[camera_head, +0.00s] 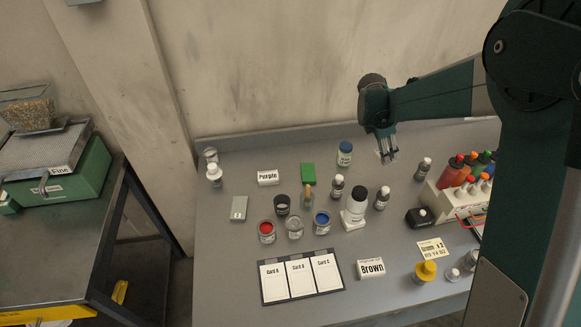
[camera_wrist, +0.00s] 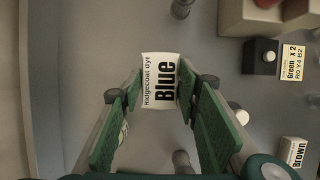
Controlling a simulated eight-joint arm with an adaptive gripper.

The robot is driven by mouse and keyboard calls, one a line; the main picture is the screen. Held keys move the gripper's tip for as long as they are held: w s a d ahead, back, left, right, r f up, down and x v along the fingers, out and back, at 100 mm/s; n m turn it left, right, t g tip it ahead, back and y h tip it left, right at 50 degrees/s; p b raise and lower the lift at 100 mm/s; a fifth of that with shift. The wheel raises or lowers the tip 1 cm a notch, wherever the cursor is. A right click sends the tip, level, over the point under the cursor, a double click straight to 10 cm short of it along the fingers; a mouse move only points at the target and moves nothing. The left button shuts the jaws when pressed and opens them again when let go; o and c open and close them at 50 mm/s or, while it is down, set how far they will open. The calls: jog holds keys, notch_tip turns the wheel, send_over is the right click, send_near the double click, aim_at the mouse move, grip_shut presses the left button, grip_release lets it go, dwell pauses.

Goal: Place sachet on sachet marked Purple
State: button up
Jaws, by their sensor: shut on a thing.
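The sachet marked Purple (camera_head: 268,178) lies at the back left of the grey table, label up. My gripper (camera_head: 387,157) is over the back right of the table, and its fingers point down. In the wrist view my gripper (camera_wrist: 156,90) is shut on a white sachet marked Blue (camera_wrist: 160,80), with its label facing the camera. I cannot make out this held sachet in the head view. My gripper is well to the right of the Purple sachet, apart from it.
A sachet marked Brown (camera_head: 371,268) and a card tray (camera_head: 303,298) are at the front. A bottle rack (camera_head: 452,207) stands right.

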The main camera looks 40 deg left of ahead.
jog(key=s+a+r+n+y+p, duration=0.1)
jog(key=s+a+n+p, duration=0.1)
jog(key=s+a, duration=0.7)
jog(key=s+a+r+n+y+p, duration=0.1)
jog(key=s+a+n, duration=0.3)
jog(key=s+a, duration=0.5)
jog(key=s+a+r+n+t+y+p, duration=0.1)
jog(key=s+a+n+p, duration=0.1)
jog(key=s+a, duration=0.7)
jog(key=a+p, duration=0.1)
jog(key=a, duration=0.6)
jog(key=shift+a+r+n+p, duration=0.15)
jog(key=shift+a+n+p, duration=0.15)
jog(key=shift+a+n, duration=0.1)
send_near(270, 173)
jog(key=shift+w+d+f, duration=0.1)
jog(key=shift+w+f, duration=0.5)
jog(key=shift+w, duration=0.3)
jog(key=shift+f, duration=1.85)
jog(key=shift+f, duration=0.15)
